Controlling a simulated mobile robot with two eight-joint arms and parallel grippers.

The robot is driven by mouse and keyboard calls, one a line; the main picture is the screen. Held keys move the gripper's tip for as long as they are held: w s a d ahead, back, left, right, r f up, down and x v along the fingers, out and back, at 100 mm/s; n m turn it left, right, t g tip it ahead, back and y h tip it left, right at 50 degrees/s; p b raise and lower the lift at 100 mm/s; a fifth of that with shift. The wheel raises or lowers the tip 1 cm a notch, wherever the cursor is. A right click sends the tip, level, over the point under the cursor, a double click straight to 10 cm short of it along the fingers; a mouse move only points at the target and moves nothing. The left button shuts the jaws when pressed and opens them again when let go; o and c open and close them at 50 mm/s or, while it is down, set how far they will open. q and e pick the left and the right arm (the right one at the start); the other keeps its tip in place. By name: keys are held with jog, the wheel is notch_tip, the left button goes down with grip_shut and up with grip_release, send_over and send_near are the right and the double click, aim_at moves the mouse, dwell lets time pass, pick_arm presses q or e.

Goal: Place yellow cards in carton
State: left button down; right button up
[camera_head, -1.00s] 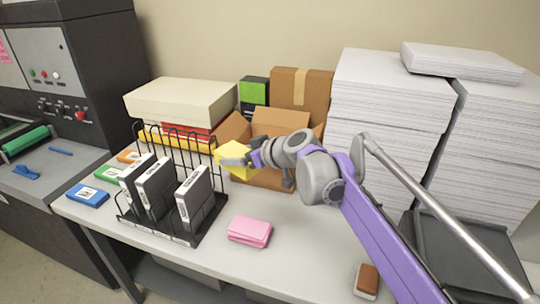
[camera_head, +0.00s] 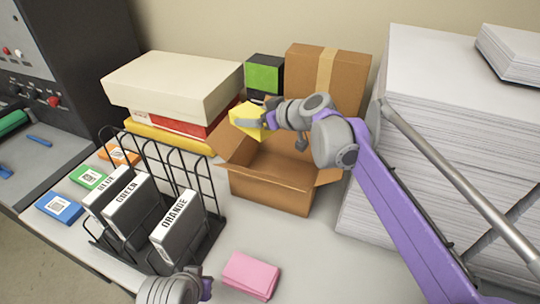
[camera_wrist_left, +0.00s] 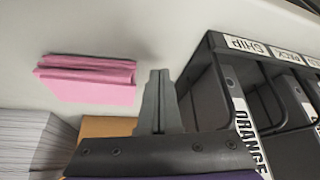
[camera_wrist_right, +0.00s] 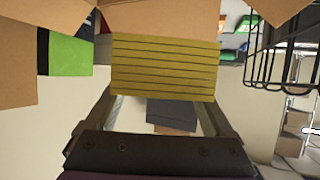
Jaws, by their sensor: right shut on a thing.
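My right gripper (camera_head: 252,122) is shut on a stack of yellow cards (camera_head: 244,114) and holds it in the air by the open carton's (camera_head: 268,192) back left flap. The carton's top flaps are spread and its inside looks empty where visible. In the right wrist view the yellow cards (camera_wrist_right: 165,68) sit between the fingers, with brown carton flaps (camera_wrist_right: 160,17) beyond them. My left gripper (camera_wrist_left: 158,78) has its fingers together with nothing between them, near the pink cards and the black rack. Only part of my left arm shows in the head view's bottom edge.
Pink cards (camera_head: 250,275) lie on the table in front of the carton. A black wire rack (camera_head: 207,243) with labelled binders stands left. Blue (camera_head: 60,208), green (camera_head: 90,177) and orange (camera_head: 119,156) packs lie beyond it. Tall paper stacks (camera_head: 440,130) stand right.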

jog(key=f, duration=0.4)
jog(key=shift+s, duration=0.35)
jog(key=shift+w+f+b, duration=0.15)
jog(key=shift+f+b, duration=0.15)
jog(key=shift+f, duration=1.7)
jog(key=shift+f, duration=0.1)
jog(key=shift+f, duration=0.35)
jog(key=shift+f, duration=0.15)
jog(key=o, duration=1.6)
jog(key=shift+c, duration=0.2)
